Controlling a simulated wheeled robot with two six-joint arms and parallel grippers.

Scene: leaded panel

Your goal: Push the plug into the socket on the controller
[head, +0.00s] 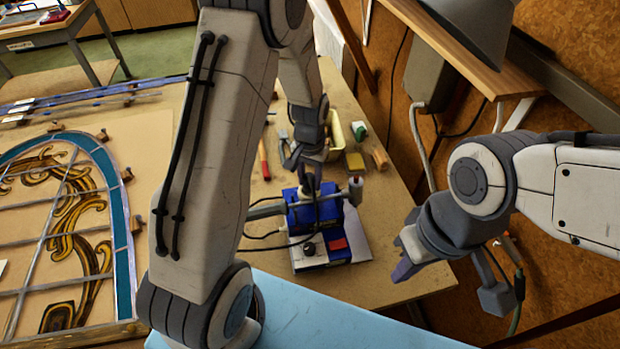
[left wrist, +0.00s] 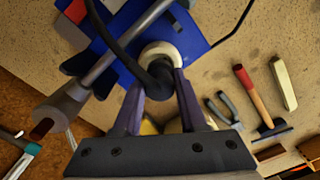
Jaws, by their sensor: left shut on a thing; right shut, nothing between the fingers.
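The blue controller (head: 318,218) stands on the wooden bench, with a red switch (head: 338,245) and a black knob on it. Its blue body also fills the top of the left wrist view (left wrist: 205,45). My left gripper (head: 311,178) is above the controller's far part. In the left wrist view my left gripper (left wrist: 161,88) is shut on the dark plug (left wrist: 160,76), whose black cable runs up and left. A cream ring (left wrist: 163,50), seemingly the socket, lies right behind the plug; I cannot tell how deep the plug sits. My right gripper (head: 404,268) is shut and empty, off to the right.
A metal rod with a grey end (left wrist: 62,104) crosses beside the plug. A red-handled hammer (left wrist: 252,90) and pliers (left wrist: 222,106) lie nearby. A leaded panel (head: 130,250) covers the left of the bench.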

